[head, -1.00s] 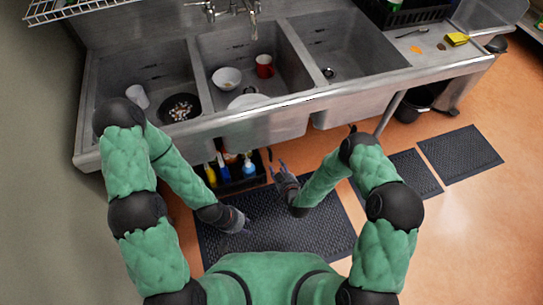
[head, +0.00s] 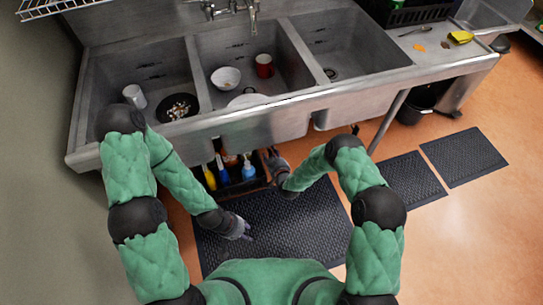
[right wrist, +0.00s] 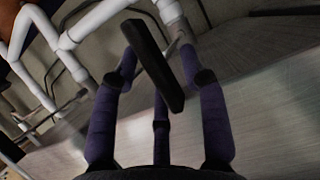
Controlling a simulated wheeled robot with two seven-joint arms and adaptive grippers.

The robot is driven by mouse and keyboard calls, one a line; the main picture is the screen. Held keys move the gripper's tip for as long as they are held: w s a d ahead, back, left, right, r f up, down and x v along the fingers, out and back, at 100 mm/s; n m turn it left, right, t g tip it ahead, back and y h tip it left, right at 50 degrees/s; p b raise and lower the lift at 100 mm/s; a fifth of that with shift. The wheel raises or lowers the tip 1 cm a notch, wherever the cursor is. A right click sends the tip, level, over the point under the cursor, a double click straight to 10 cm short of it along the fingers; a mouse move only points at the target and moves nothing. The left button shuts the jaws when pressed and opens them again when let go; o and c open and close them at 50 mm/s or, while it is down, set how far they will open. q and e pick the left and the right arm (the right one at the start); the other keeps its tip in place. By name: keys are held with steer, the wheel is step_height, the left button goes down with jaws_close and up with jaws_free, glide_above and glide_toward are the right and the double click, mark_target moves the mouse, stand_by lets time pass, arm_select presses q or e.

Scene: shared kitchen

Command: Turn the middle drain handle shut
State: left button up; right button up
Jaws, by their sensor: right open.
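In the right wrist view a black bar-shaped handle (right wrist: 152,66) runs diagonally between the purple fingers of my right gripper (right wrist: 160,82). The gripper is open around it, and I cannot tell whether any finger touches it. In the head view my right gripper (head: 272,162) reaches under the front of the middle sink basin (head: 245,48). The basin front hides the middle drain handle there. My left gripper (head: 238,227) hangs low over the black floor mat (head: 290,225), away from the sink; its fingers are too small to judge.
White pipes (right wrist: 95,22) run close beside the black handle. A dark bin of bottles (head: 237,186) stands under the sink, left of my right gripper. A sink leg (head: 388,120) stands to the right. The middle basin holds a white bowl (head: 226,78) and a red mug (head: 263,66).

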jaws_close()
stand_by(0.3)
steer(key=m+y+b, duration=0.1)
steer(key=m+y, duration=0.1)
steer(key=m, duration=0.2)
steer(key=f+m+y+b, duration=0.1)
steer(key=m+y+b, duration=0.1)
steer(key=m, duration=0.3)
steer(key=d+m+t+y+b, duration=0.1)
steer(key=m+y, duration=0.2)
steer(key=m, duration=0.1)
steer(key=shift+w+f+b, duration=0.25)
steer(key=shift+f+b, duration=0.05)
steer(key=shift+b, duration=0.05)
stand_by(0.3)
steer(key=shift+m, duration=0.4)
